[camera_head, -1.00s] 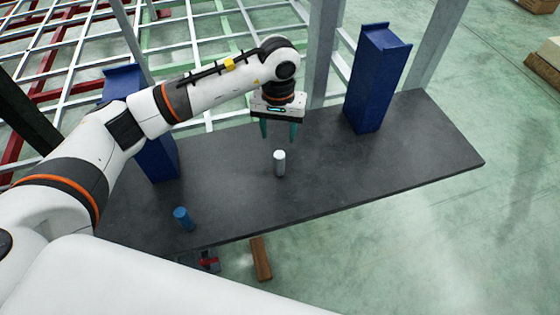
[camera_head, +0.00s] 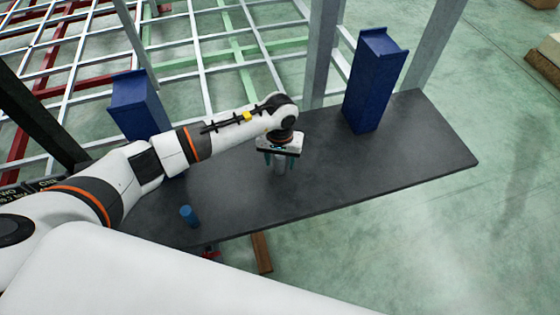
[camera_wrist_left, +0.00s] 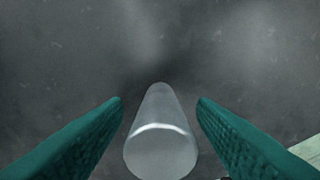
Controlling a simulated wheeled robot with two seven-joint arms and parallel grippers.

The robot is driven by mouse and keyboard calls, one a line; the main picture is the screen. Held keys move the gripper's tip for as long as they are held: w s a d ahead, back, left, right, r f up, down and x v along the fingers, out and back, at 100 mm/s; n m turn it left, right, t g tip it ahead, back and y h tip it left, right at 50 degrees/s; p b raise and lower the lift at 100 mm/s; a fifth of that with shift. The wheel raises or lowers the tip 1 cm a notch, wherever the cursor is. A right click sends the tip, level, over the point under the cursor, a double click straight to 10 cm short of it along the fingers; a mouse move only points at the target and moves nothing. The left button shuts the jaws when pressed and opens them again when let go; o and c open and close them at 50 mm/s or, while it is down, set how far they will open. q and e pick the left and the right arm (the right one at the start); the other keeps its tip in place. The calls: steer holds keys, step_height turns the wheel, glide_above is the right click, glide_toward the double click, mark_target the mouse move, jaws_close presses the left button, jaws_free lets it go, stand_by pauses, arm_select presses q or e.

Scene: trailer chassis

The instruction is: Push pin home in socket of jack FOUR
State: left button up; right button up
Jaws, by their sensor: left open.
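A silver-grey cylinder (camera_head: 280,167), perhaps the pin, stands upright on the dark tabletop. It fills the middle of the left wrist view (camera_wrist_left: 160,150). My left gripper (camera_head: 278,166) is over it and pointing down. Its two teal fingers are open, one on each side of the cylinder, with a visible gap on both sides in the wrist view. I cannot make out a socket or any label reading FOUR. My right gripper is in no view.
The dark table (camera_head: 350,175) has bare room to the right. A blue post (camera_head: 375,80) stands at its back right and another (camera_head: 138,105) at the left. A short blue cylinder (camera_head: 188,216) stands near the front left edge. A brown block (camera_head: 261,252) is below that edge.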

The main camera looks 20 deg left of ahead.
arm_select(q)
jaws_close()
steer(key=shift+r, duration=0.1)
